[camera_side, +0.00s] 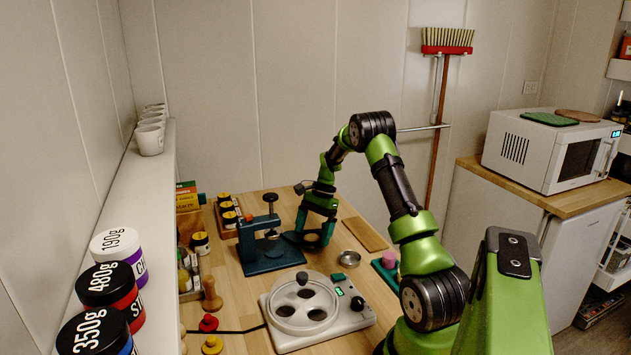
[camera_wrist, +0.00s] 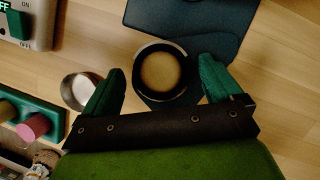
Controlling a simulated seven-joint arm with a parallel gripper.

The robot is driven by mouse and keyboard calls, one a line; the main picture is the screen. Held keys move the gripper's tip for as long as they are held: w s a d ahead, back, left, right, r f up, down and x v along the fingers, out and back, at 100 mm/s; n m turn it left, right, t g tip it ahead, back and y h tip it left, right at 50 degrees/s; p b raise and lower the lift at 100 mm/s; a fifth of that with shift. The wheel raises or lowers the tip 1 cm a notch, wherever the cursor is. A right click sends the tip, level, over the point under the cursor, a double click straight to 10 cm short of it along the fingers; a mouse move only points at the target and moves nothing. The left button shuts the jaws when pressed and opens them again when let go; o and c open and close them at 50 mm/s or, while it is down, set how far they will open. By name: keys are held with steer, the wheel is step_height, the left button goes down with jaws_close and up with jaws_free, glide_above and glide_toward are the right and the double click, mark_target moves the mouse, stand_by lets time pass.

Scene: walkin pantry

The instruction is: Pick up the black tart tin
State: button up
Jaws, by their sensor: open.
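The black tart tin (camera_wrist: 137,78) is round, with a dark rim and a tan, light-brown inside, in the middle of the wrist view. A dark blue flat piece shows around and below it; I cannot tell whether the tin rests on it. My gripper (camera_wrist: 161,65) is open, with one green finger on each side of the tin and a visible gap to each. In the side view my gripper (camera_side: 321,222) points down over the tin, which shows only partly as a dark shape low between the fingers. I cannot tell the height left between fingertips and tin.
A teal press (camera_side: 262,246) stands just left of my gripper. A small metal cup (camera_side: 351,258) and a wooden board (camera_side: 364,234) lie to the right. A white machine with a round, holed top (camera_side: 290,337) is in front. A pink cylinder (camera_wrist: 34,127) stands in a green holder.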

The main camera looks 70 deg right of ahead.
steer(key=c, duration=1.1)
steer(key=shift+r, duration=0.15)
